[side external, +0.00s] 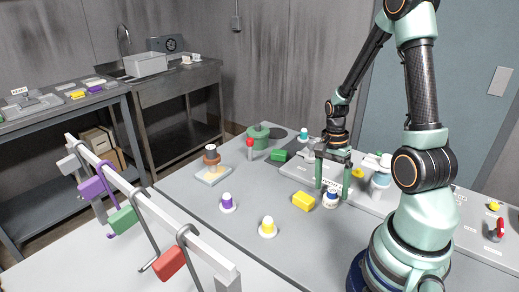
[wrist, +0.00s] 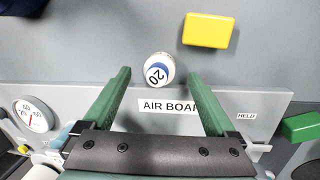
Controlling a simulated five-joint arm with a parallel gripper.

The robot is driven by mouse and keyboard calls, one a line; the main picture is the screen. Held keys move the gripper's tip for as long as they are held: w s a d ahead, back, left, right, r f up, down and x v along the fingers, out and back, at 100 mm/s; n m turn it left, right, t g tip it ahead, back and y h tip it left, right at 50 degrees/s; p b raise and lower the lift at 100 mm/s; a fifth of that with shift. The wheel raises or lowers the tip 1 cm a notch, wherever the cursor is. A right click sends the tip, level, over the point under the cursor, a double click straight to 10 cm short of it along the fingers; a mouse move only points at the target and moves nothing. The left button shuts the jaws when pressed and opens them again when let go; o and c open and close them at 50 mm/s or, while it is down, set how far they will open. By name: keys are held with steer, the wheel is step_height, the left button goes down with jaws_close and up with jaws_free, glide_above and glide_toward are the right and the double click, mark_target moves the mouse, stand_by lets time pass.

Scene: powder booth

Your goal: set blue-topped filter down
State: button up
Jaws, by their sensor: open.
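The blue-topped filter (wrist: 158,68), a small white cylinder with a blue band and the number 20 on top, stands upright on the grey table beside the air board's edge. In the side external view the filter (side external: 330,201) shows below and between my fingers. My gripper (side external: 332,190) is open and points down. In the wrist view the fingertips of my gripper (wrist: 158,74) lie on either side of the filter, with visible gaps. The air board (wrist: 235,98), a light grey panel with a partly hidden label, lies below the gripper.
A yellow block (side external: 303,201) sits close to the filter. A purple-ringed piece (side external: 227,204) and a yellow-ringed piece (side external: 267,229) stand nearer the front. A green block (side external: 278,155) lies behind. A gauge (wrist: 35,114) is on the board. A rail with hooks (side external: 150,205) stands at left.

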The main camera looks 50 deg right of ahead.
mark_target(331, 189)
steer(key=shift+s+a+f, duration=0.1)
steer(key=shift+s+f, duration=0.05)
steer(key=shift+f, duration=1)
jaws_close()
steer(key=shift+r, duration=0.2)
step_height(331, 189, up, 18)
steer(key=w+a+r+n, duration=0.2)
steer(key=w+a+n, duration=0.6)
steer(key=w, duration=0.2)
steer(key=w+a+n+h, duration=0.1)
steer(key=w+a+n, duration=0.4)
steer(key=a, duration=0.4)
steer(key=s+f+n, duration=0.1)
steer(key=n, duration=0.1)
steer(key=s+f+n, duration=0.1)
steer(key=n, duration=0.1)
steer(key=s+f+n, duration=0.1)
steer(key=s+n, duration=0.1)
steer(key=shift+s+a+f, duration=0.1)
steer(key=shift+a+f, duration=0.05)
steer(key=shift+a, duration=0.1)
